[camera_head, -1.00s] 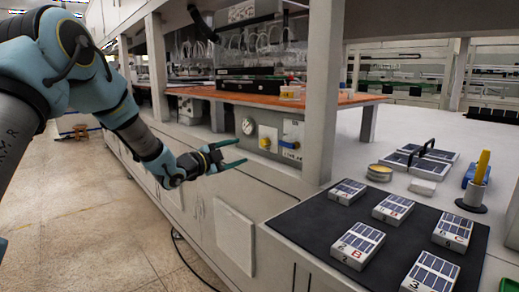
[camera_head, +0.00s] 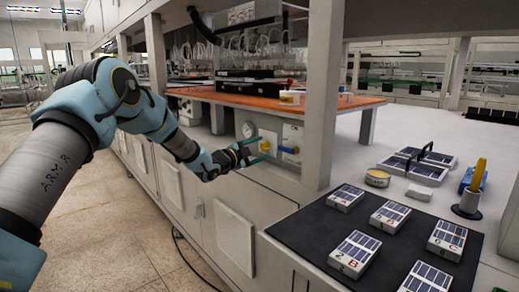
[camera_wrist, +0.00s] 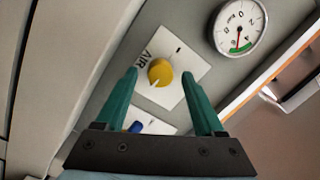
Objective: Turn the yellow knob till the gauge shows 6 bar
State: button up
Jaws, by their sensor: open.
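The yellow knob (camera_wrist: 160,72) sits on a white plate marked "AIR" in the wrist view, with a pale pointer mark on its face. My gripper (camera_wrist: 160,74) is open, its green fingertips on either side of the knob in the picture; I cannot tell whether they reach around it or touch it. The round gauge (camera_wrist: 240,27) is at upper right, its red needle pointing down near a green arc; the exact reading is too small to tell. In the head view the gauge (camera_head: 248,129) is above my gripper (camera_head: 260,151), which partly covers the knob (camera_head: 265,146).
A blue knob (camera_wrist: 136,127) on a second white plate is close by, partly behind my gripper. A grey post (camera_head: 322,95) stands right of the panel. An orange shelf (camera_head: 290,102) is above. A black mat (camera_head: 310,225) with several panelled blocks lies at right.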

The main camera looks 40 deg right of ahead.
grip_shut()
dwell(0.5)
jog(key=shift+f+b, duration=0.15)
jog(key=shift+b, duration=0.2)
jog(key=shift+f+m+b, duration=0.2)
jog(key=shift+m+b, duration=0.3)
jog(key=shift+b, duration=0.7)
jog(key=m+b, duration=0.2)
jog(key=b, duration=0.4)
jog(key=shift+m, duration=0.3)
jog(key=shift+r+m+b, duration=0.15)
jog(key=shift+m+b, duration=0.25)
jog(key=shift+b, duration=0.45)
jog(key=shift+r, duration=0.1)
